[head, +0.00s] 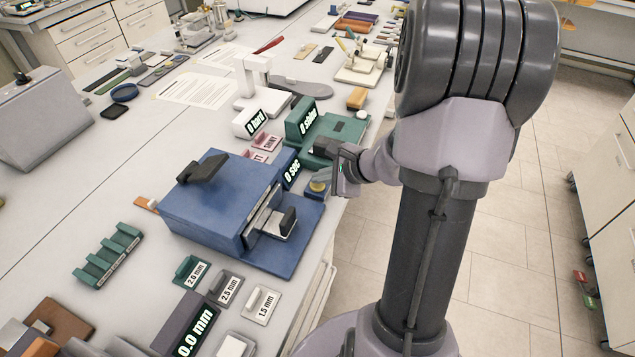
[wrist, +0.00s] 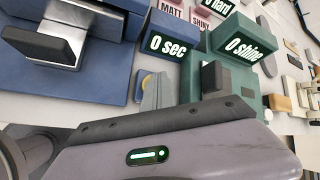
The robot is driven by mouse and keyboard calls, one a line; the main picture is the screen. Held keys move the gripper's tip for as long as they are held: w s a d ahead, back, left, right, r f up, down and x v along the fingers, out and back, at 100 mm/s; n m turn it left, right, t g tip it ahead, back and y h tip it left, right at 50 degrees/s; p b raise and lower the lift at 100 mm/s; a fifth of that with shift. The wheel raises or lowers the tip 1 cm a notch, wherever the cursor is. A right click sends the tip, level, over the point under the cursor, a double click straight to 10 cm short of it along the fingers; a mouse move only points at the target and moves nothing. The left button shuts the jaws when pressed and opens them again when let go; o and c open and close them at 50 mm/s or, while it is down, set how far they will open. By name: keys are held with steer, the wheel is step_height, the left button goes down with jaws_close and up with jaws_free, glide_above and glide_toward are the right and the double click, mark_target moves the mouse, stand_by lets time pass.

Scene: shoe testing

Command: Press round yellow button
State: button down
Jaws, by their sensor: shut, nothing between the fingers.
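My gripper (head: 328,175) is shut and empty, right beside or just over the button. It also shows in the wrist view (wrist: 157,88). I cannot tell whether the fingers touch the button. The blue device (head: 215,205) has a black handle on top and a metal clamp with a black pad in front.
A green device (head: 335,130) reading "0 shine" stands just behind my gripper, with a dark block on it. Pink "MATT" and "SHINY" tags lie behind the display. Labelled samples (head: 228,288) lie in front of the blue device. The table's right edge is close by.

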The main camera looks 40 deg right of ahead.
mark_target(321, 186)
steer(key=shift+r+p, duration=0.55)
steer(key=shift+r, duration=0.3)
steer(key=shift+r, duration=0.1)
step_height(321, 186, up, 5)
steer(key=p, duration=0.3)
steer(key=shift+p, duration=0.4)
